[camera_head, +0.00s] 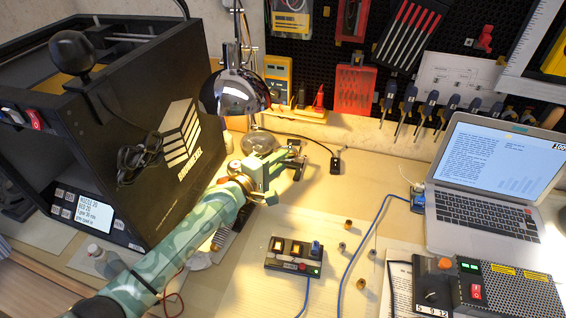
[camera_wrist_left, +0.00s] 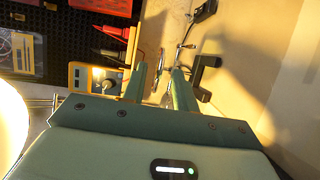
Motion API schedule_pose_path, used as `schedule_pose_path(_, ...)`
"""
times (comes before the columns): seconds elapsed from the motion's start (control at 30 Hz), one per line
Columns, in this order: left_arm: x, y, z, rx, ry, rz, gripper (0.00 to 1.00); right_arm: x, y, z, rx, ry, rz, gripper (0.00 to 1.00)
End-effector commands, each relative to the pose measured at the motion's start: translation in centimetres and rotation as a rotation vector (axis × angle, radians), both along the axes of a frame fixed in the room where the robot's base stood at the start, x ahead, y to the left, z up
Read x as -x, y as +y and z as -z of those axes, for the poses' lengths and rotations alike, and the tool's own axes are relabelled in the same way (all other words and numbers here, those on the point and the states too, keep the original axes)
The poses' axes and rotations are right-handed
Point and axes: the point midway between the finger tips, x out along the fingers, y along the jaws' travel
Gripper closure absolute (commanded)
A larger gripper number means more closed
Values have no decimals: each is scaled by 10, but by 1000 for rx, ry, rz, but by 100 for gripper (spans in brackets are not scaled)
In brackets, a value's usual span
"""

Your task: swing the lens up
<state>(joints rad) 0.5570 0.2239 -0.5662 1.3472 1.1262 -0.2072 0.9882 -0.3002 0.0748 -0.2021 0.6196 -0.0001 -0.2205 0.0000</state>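The round lens (camera_head: 259,140) stands on the table below the chrome lamp head, beside dark clips of its small stand (camera_head: 296,160). My left gripper (camera_head: 282,160) reaches in from the lower left, with its fingers just in front of and to the right of the lens. In the left wrist view the two green fingers (camera_wrist_left: 160,82) are apart. The lens rim shows thinly beyond the gap between them (camera_wrist_left: 155,66). I cannot tell whether a finger touches it. My right gripper is not in view.
A chrome lamp (camera_head: 236,92) hangs close above the gripper. A big black printer box (camera_head: 150,130) stands at left. A yellow multimeter (camera_head: 278,75) leans at the back. A switch box (camera_head: 293,257), laptop (camera_head: 490,190) and loose nuts lie to the right. The table between is partly clear.

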Motion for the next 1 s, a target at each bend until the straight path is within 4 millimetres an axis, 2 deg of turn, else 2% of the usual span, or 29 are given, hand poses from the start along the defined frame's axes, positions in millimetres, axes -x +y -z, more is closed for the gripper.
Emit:
schedule_pose_path(0.2, -17, -11, 4, -1, 0, 0, 71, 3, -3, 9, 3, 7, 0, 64)
schedule_pose_path(0.47, -19, -12, 2, -1, -1, 0, 71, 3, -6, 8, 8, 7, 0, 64)
schedule_pose_path(0.5, -19, -12, 2, -1, -1, 0, 74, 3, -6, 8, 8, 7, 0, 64)
schedule_pose_path(0.6, -19, -12, 2, -1, -1, 0, 100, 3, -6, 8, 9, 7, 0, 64)
schedule_pose_path(0.77, -18, -12, 2, -1, 0, 0, 100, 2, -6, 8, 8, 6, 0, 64)
schedule_pose_path(0.87, -19, -12, -3, -5, 11, -1, 100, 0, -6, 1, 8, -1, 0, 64)
schedule_pose_path(1.0, -21, -12, -18, -20, 75, -1, 100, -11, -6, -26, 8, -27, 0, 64)
